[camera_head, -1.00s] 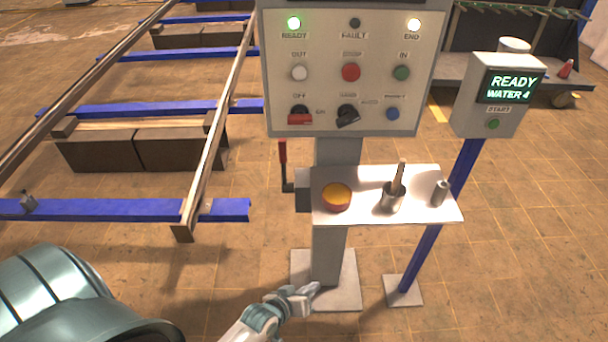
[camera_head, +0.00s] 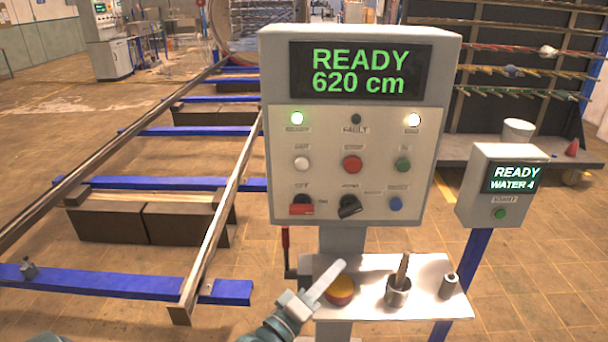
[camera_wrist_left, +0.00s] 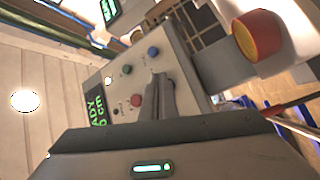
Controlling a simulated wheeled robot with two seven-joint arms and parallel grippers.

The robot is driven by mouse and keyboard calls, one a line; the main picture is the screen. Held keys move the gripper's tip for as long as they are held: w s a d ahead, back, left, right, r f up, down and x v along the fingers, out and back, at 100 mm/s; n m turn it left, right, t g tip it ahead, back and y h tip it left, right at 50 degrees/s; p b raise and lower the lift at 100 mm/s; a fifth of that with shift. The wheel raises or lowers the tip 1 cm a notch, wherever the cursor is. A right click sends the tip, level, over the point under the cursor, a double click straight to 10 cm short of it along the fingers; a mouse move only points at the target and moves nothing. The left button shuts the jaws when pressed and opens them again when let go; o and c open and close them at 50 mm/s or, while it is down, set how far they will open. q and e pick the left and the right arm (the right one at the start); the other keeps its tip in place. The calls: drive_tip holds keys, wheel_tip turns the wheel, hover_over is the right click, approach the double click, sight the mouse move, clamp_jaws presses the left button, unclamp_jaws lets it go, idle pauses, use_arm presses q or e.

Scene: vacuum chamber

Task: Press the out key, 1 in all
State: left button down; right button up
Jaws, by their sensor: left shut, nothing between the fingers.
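The OUT key (camera_head: 301,163) is a white round button at the left of the upper button row on the grey control box (camera_head: 440,100). The box's screen (camera_head: 360,71) reads READY 620 cm. My right gripper is not in view.
The red STOP key (camera_head: 352,164) and green IN key (camera_head: 403,165) are beside OUT. A water box (camera_head: 475,205) stands right; rails (camera_head: 225,170) run left.

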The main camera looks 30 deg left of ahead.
sight(302, 164)
use_arm(q)
drive_tip(key=a+r+n+t+y, duration=0.3)
drive_tip(key=a+r+n, duration=0.1)
drive_tip(key=r, duration=0.4)
drive_tip(key=s+a+r+n+t+y, duration=0.1)
drive_tip(key=a+r+n+t+y, duration=0.2)
drive_tip(key=r+n, duration=0.3)
drive_tip(key=shift+s+a+r+n+y, duration=0.15)
drive_tip(key=shift+a+r+n+y, duration=0.25)
drive_tip(key=shift+a+r, duration=0.35)
drive_tip(key=shift+r, duration=0.1)
drive_tip(key=shift+w+a+b, duration=0.3)
drive_tip(key=shift+w+a, duration=0.45)
drive_tip(key=shift+w, duration=0.5)
drive_tip(key=shift+w+a+b, duration=0.35)
drive_tip(key=shift+w+a, duration=0.35)
drive_tip(key=shift+w, duration=0.55)
drive_tip(key=shift+w+a+b, duration=0.3)
drive_tip(key=shift+w+a, duration=0.45)
drive_tip(key=shift+w, duration=0.5)
